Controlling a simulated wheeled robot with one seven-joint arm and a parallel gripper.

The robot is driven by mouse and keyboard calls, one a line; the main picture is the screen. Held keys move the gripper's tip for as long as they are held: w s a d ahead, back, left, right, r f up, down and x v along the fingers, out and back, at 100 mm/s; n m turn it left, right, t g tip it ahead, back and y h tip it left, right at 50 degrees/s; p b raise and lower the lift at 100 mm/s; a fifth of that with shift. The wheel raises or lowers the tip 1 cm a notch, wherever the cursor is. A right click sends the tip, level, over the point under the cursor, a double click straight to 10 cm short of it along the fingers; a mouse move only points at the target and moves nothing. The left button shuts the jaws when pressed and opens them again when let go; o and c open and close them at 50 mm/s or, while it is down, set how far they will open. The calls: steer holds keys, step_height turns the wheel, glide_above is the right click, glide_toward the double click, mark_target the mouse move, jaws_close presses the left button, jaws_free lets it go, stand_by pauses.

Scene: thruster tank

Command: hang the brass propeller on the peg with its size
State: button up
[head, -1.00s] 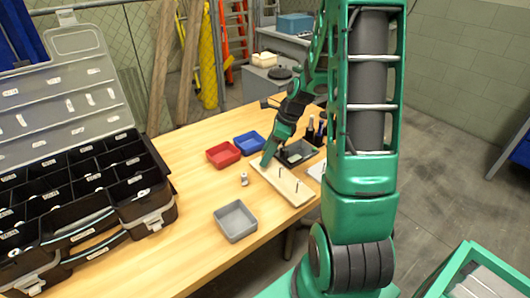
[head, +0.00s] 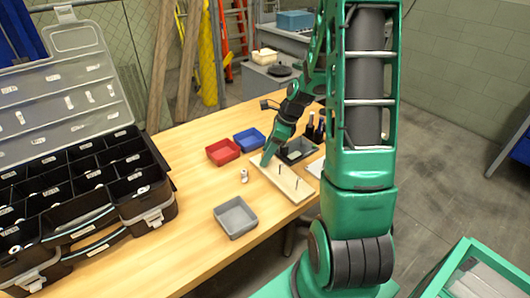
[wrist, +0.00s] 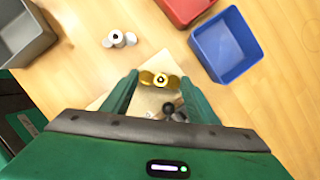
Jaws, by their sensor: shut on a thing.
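My gripper (wrist: 158,79) is shut on the brass propeller (wrist: 161,81), a small gold piece with a round hub, held between the fingertips in the wrist view. In the head view my gripper (head: 266,161) is over the far left end of the pale peg board (head: 291,188), and the propeller cannot be made out there. Several thin dark pegs stand up from the board. In the wrist view a dark round-topped part (wrist: 168,107) shows just below the propeller; whether it is a peg is unclear. The gripper hides much of the board.
A small grey metal piece (head: 244,176) lies left of the board. A red tray (head: 223,152), a blue tray (head: 249,140) and a grey tray (head: 235,217) stand around. An open black organizer case (head: 150,190) fills the table's left. The front wood is clear.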

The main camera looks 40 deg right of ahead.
steer(key=shift+f, duration=0.1)
steer(key=o, duration=1.3)
steer(key=v, duration=0.9)
steer(key=w+a+v, duration=0.1)
steer(key=v, duration=0.4)
steer(key=shift+d+r, duration=0.1)
steer(key=shift+r, duration=0.35)
